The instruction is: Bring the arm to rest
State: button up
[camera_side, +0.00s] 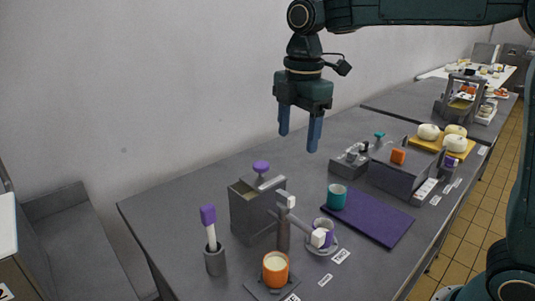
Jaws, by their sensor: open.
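My gripper (299,130) hangs from my dark green arm above the back edge of the grey table (180,212). It points down, and its two blue fingers are apart with nothing between them. It is well above the table and clear of everything on it.
Below stand a grey box with a purple knob (261,167), a purple-topped brush in a holder (215,262), an orange cup (275,270), a purple cup on a saucer (322,233), a teal cup (336,197) and a purple mat (385,222). A grey bin (392,178) stands right. The left table end is clear.

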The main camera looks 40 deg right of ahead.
jog(key=s+d+f+m+t, duration=0.2)
jog(key=s+d+m, duration=0.1)
jog(key=s+m, duration=0.5)
jog(key=s+d+f+m+t, duration=0.2)
jog(key=s+m, duration=0.6)
jog(key=s, duration=0.6)
jog(key=shift+s+d+m+t, duration=0.15)
jog(key=shift+d+m+t, duration=0.15)
jog(key=shift+d+t, duration=0.55)
jog(key=shift+d+f+g, duration=0.1)
jog(key=shift+d+g, duration=0.1)
jog(key=shift+g, duration=0.05)
